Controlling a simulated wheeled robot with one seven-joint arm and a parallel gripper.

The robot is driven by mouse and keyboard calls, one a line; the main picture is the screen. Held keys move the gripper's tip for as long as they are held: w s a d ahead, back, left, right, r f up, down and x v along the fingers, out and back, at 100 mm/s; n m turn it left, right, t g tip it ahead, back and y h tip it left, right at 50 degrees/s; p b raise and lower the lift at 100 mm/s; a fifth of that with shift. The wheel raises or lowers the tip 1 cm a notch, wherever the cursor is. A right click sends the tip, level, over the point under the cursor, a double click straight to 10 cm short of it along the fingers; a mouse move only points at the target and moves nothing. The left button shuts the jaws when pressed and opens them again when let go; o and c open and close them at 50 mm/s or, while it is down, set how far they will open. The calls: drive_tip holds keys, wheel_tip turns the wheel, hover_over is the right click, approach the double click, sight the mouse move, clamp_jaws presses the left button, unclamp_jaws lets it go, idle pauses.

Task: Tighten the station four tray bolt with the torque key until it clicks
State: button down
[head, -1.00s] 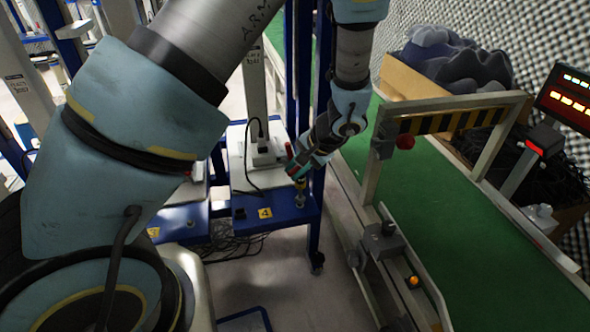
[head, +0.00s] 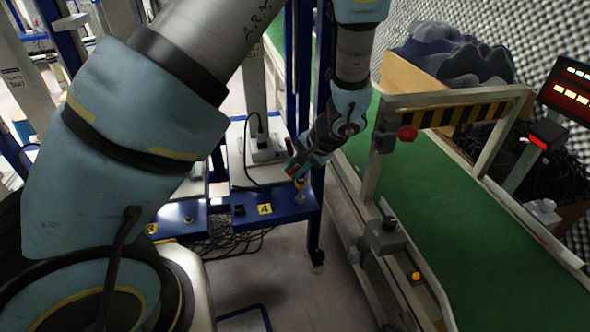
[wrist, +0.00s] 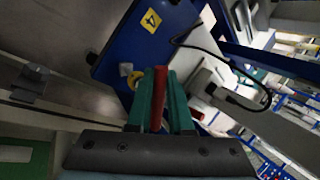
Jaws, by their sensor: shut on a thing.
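My gripper (head: 298,170) is shut on the torque key, whose red handle (wrist: 158,86) stands between the green fingers in the wrist view. The key's yellow part (head: 299,183) shows below the fingers in the head view, and as a yellow ring (wrist: 135,79) in the wrist view. The pale tray bolt (head: 300,197) is at the front right corner of the blue station four tray (head: 282,215), close under the key. It also shows in the wrist view (wrist: 126,69). I cannot tell whether the key's tip is seated on it. A yellow "4" label (head: 265,209) marks the tray.
A black cable (head: 246,150) loops over the tray's white plate. A blue post (head: 316,220) stands just right of the tray. A green conveyor (head: 440,200) with a striped gate (head: 450,115) and red button (head: 407,133) lies to the right.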

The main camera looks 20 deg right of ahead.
drive_tip(key=m+b, duration=0.1)
drive_tip(key=m+h+b, duration=0.1)
drive_tip(key=b, duration=0.1)
drive_tip(key=shift+w+a+f+t, duration=0.1)
drive_tip(key=shift+w+f+t, duration=0.1)
drive_tip(key=shift+f+t, duration=0.1)
drive_tip(key=shift+w+r+m+b, duration=0.15)
drive_tip(key=shift+m+b, duration=0.35)
drive_tip(key=shift+b, duration=0.15)
drive_tip(key=shift+a+r+h, duration=0.1)
drive_tip(key=shift+r+h, duration=0.05)
drive_tip(key=shift+h, duration=0.15)
drive_tip(key=shift+b, duration=0.45)
drive_tip(key=shift+w+f+m+h+b, duration=0.15)
drive_tip(key=shift+f+m+h+b, duration=0.2)
drive_tip(key=shift+m+b, duration=0.6)
drive_tip(key=m+b, duration=0.1)
drive_tip(key=m+h+b, duration=0.1)
drive_tip(key=shift+w+r+t+b, duration=0.25)
drive_tip(key=shift+r+t+b, duration=0.05)
drive_tip(key=shift+r+b, duration=0.1)
